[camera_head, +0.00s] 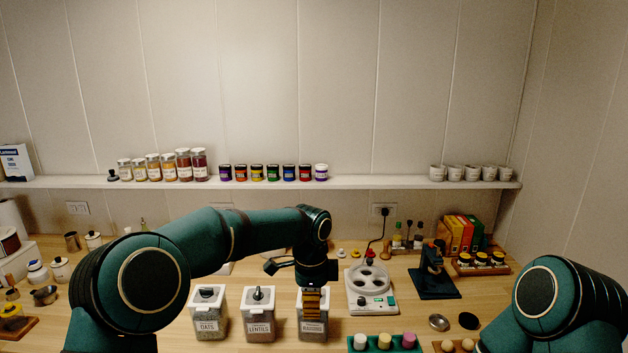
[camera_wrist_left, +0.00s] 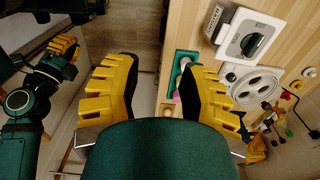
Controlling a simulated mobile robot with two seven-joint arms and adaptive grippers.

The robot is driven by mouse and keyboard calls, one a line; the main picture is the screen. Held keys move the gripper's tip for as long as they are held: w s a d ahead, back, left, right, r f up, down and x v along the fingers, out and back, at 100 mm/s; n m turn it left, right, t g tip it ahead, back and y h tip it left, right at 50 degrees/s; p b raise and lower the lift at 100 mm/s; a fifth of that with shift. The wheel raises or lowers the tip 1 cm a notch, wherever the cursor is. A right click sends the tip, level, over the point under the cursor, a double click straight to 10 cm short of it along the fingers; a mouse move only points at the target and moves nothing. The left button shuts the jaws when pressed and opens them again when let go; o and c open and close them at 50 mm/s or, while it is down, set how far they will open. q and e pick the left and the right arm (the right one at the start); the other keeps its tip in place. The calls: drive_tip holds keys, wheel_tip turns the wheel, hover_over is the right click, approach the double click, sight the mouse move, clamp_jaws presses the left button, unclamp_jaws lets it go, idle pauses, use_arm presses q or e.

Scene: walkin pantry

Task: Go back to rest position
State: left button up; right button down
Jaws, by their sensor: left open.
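My left gripper (camera_head: 311,302) hangs in front of the raisins canister (camera_head: 312,327), its yellow fingers pointing down. In the left wrist view the fingers of my left gripper (camera_wrist_left: 160,92) are wide apart with nothing between them. A white-lidded canister (camera_wrist_left: 250,40) is beyond the right finger there. I cannot tell in the head view whether the fingers touch the raisins canister. My right arm (camera_head: 565,305) shows at the lower right, its gripper outside the head view. Yellow fingers of my right gripper (camera_wrist_left: 62,45) show small in the left wrist view; their opening is unclear.
The oats canister (camera_head: 208,312) and lentils canister (camera_head: 258,314) stand left of the raisins. A white device with round wells (camera_head: 371,290) and a green tray (camera_head: 385,346) are to the right. A wall shelf (camera_head: 400,183) holds jars and cups.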

use_arm(q)
wheel_tip(320, 180, down, 13)
drive_tip(key=s+n+h+b, duration=0.2)
drive_tip(key=n, duration=0.1)
drive_tip(key=s+a+f+n+t+b, duration=0.1)
drive_tip(key=s+a+f+n+b, duration=0.2)
drive_tip(key=s+a+f+n, duration=0.2)
drive_tip(key=s+a+f+n+t+h+b, duration=0.1)
drive_tip(key=s+a+f+n+b, duration=0.2)
drive_tip(key=s+f+n, duration=0.9)
drive_tip(key=s+a+f, duration=0.2)
drive_tip(key=s+f, duration=0.3)
drive_tip(key=f, duration=0.1)
drive_tip(key=shift+s+h, duration=0.25)
drive_tip(key=shift+h, duration=0.05)
use_arm(e)
wheel_tip(320, 180, down, 10)
drive_tip(key=shift+w+a, duration=0.15)
drive_tip(key=shift+a, duration=0.1)
use_arm(q)
drive_tip(key=shift+f, duration=0.1)
use_arm(e)
drive_tip(key=shift+r, duration=0.1)
